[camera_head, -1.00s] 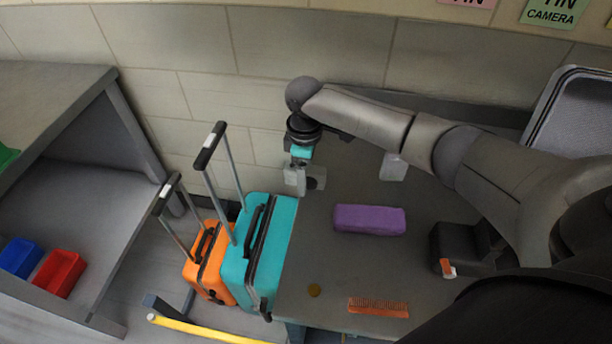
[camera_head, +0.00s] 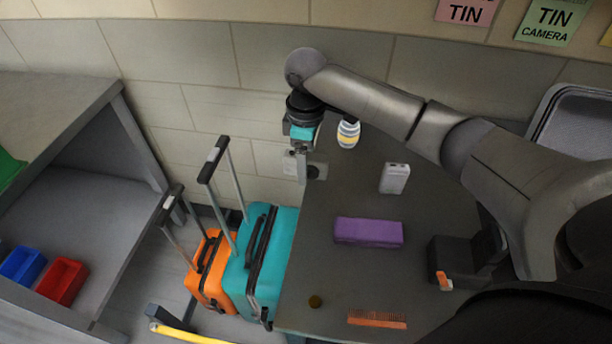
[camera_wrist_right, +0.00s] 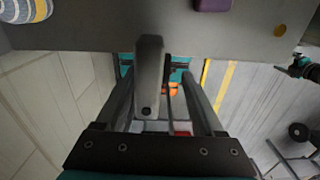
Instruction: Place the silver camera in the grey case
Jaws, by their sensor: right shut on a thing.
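My right gripper (camera_head: 304,170) points down at the far left edge of the dark table. It is shut on a small silver-grey thing with a dark round spot, which looks like the silver camera (camera_head: 291,164). In the right wrist view the held grey thing (camera_wrist_right: 149,75) stands between the fingers, seen edge-on, beyond the table's edge. Its face is mostly hidden. I cannot pick out a grey case for certain; a grey tray with a pale rim (camera_head: 552,98) is partly in view at the right.
On the table (camera_head: 345,275) are a striped jar (camera_head: 348,134), a white box (camera_head: 394,178), a purple block (camera_head: 368,232), an orange comb (camera_head: 377,319) and a dark device (camera_head: 455,256). Teal (camera_head: 285,240) and orange (camera_head: 203,285) suitcases with raised handles stand left of it.

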